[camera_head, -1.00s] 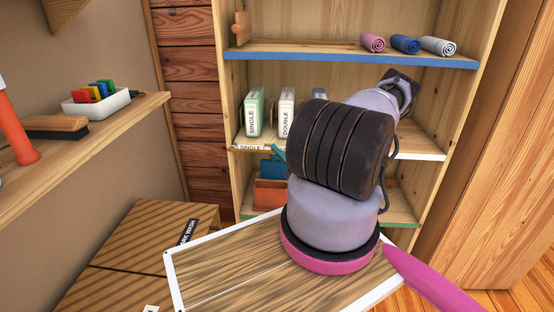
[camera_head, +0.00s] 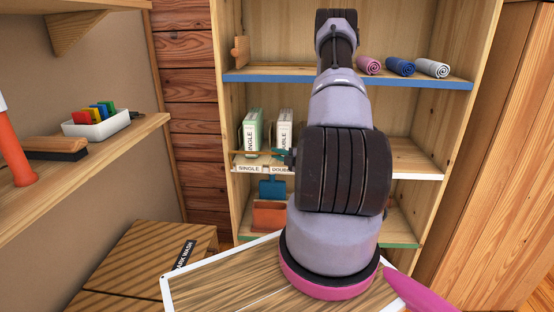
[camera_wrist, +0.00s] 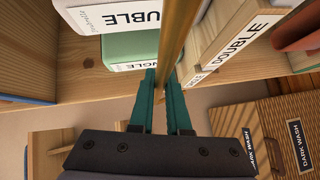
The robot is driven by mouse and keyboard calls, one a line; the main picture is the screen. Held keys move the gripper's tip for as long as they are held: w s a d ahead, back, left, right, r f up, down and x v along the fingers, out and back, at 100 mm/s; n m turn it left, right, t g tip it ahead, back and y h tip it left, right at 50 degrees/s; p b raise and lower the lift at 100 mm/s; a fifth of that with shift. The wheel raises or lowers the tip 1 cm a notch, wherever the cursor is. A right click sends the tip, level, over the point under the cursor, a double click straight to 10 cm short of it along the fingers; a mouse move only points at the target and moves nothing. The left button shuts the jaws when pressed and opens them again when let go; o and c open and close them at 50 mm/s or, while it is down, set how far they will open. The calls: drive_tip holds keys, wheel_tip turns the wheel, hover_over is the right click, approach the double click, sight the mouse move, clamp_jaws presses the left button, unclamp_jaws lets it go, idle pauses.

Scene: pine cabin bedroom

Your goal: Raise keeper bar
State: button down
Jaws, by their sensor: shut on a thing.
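The keeper bar (camera_wrist: 178,35) is a thin golden wooden bar. In the wrist view it runs up from between the teal fingertips of my gripper (camera_wrist: 160,95), which are shut on it. In the head view the bar (camera_head: 250,153) lies across the front of the green SINGLE pack (camera_head: 252,131) and white DOUBLE pack (camera_head: 283,130), just above the shelf's label strip. My gripper shows there only partly as a teal tip (camera_head: 281,156); my arm hides the bar's right side.
The upper shelf (camera_head: 300,81) holds pink, blue and white rolls at right and a wooden bracket (camera_head: 239,50) at left. An orange bin (camera_head: 269,215) stands below. A DARK WASH box (camera_head: 150,255) is at lower left. A side shelf (camera_head: 120,137) carries a white tray.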

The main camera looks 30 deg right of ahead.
drive_tip(key=shift+w+d+r, duration=0.1)
drive_tip(key=shift+w+d, duration=0.35)
drive_tip(key=shift+w, duration=0.3)
drive_tip(key=shift+w+d, duration=0.1)
drive_tip(key=c, duration=0.9)
unclamp_jaws()
drive_tip(key=v, duration=1)
drive_tip(key=shift+s, duration=0.4)
drive_tip(key=shift+r, duration=0.1)
